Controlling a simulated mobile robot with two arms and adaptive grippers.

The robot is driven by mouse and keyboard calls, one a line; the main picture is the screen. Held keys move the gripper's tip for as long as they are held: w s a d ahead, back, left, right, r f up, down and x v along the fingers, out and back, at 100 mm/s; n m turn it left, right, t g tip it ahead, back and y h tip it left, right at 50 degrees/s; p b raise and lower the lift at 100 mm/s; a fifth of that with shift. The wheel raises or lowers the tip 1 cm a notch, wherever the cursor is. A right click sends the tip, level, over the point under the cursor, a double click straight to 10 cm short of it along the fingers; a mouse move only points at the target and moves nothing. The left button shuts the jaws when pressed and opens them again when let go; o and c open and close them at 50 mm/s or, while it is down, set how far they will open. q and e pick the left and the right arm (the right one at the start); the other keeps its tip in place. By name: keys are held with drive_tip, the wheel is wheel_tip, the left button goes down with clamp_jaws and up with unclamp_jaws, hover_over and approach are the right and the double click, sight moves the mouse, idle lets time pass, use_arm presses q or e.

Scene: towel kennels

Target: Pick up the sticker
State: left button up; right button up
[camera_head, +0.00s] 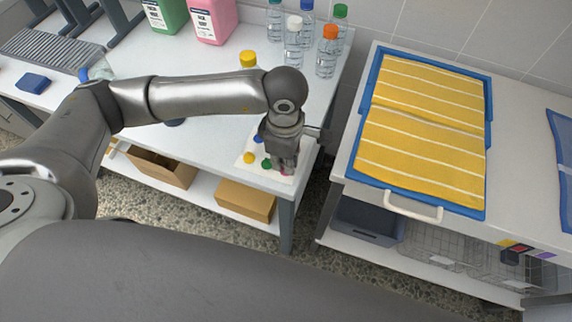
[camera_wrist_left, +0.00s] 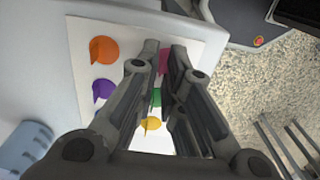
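A white sheet (camera_head: 254,172) with round coloured stickers lies at the table's front right corner. My left gripper (camera_head: 284,165) points down over it at the pink sticker (camera_head: 284,171). In the left wrist view the pink sticker (camera_wrist_left: 163,62) shows between the two fingertips (camera_wrist_left: 164,46), partly hidden by them. The gap at the tips is narrow, and I cannot tell whether they press on it. Green (camera_wrist_left: 156,97) and yellow (camera_wrist_left: 151,125) stickers show between the fingers; orange (camera_wrist_left: 104,50) and purple (camera_wrist_left: 102,90) ones lie to the left. My right gripper is out of view.
Several bottles (camera_head: 327,55) and green and pink jugs (camera_head: 212,18) stand at the table's back. Cardboard boxes (camera_head: 246,198) sit on the shelf below. A gap separates this table from another one with a blue tray (camera_head: 364,178) holding a yellow striped towel (camera_head: 430,120).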

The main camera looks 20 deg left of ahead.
use_arm(q)
clamp_jaws()
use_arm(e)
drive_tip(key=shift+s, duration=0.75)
use_arm(q)
drive_tip(key=shift+r, duration=0.1)
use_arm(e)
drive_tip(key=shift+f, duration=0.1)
use_arm(q)
drive_tip(key=shift+d+r, duration=0.1)
drive_tip(key=shift+r, duration=0.5)
drive_tip(key=s+d+r, duration=0.3)
drive_tip(key=s+r, duration=0.3)
drive_tip(key=r, duration=0.1)
drive_tip(key=s+d+r, duration=0.3)
drive_tip(key=s+r, duration=0.3)
drive_tip(key=r, duration=0.2)
drive_tip(key=shift+d+r, duration=0.3)
drive_tip(key=shift+d, duration=0.1)
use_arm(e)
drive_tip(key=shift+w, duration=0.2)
